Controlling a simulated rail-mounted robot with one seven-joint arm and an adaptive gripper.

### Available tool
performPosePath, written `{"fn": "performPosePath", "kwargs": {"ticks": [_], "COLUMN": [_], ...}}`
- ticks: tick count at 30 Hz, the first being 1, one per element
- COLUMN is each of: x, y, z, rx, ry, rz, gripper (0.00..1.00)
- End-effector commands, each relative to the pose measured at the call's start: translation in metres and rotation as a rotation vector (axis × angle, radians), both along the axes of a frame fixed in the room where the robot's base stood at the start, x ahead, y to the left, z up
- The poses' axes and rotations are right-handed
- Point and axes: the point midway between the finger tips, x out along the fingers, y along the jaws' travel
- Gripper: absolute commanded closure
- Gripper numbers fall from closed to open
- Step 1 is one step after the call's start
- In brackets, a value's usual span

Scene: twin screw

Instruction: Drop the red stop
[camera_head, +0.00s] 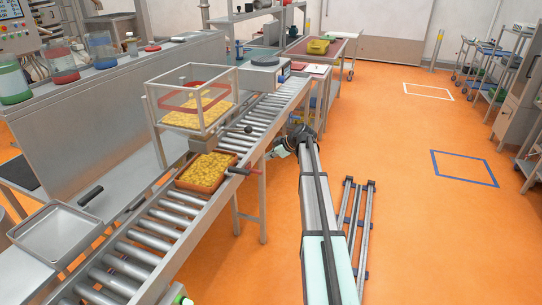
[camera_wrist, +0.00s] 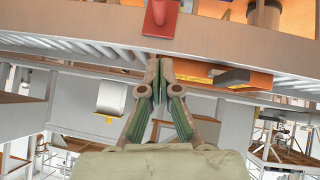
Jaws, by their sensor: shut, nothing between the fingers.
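The red stop (camera_head: 250,170) shows in the head view as a small red lever at the right edge of the roller conveyor, beside the brown tray of yellow pieces (camera_head: 207,170). In the wrist view a red tab (camera_wrist: 160,18), likely the stop, hangs at the top middle on the conveyor's side rail (camera_wrist: 220,32). My gripper (camera_wrist: 158,64) is shut and empty, with its fingertips just below the red tab in the picture and apparently apart from it. In the head view my gripper (camera_head: 279,152) is beside the conveyor, right of the stop and partly hidden by my arm.
A clear-walled hopper (camera_head: 193,84) of yellow pieces stands over the conveyor (camera_head: 150,238). A scale (camera_head: 265,75) is farther along. A metal pan (camera_head: 55,236) is at the lower left. The orange floor (camera_head: 400,150) on the right is mostly open.

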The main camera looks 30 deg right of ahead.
Motion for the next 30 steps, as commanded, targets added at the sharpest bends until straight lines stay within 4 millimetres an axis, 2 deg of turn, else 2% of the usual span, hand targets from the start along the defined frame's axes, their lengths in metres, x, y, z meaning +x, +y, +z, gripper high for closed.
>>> {"fn": "performPosePath", "kwargs": {"ticks": [11, 19, 30], "x": [0.047, 0.048, 0.048], "y": [0.027, 0.021, 0.020], "z": [-0.048, -0.080, -0.088], "rx": [0.001, 0.001, 0.000], "ry": [0.001, 0.001, -0.001], "rz": [0.000, -0.002, -0.001], "gripper": [1.00, 1.00, 1.00]}}
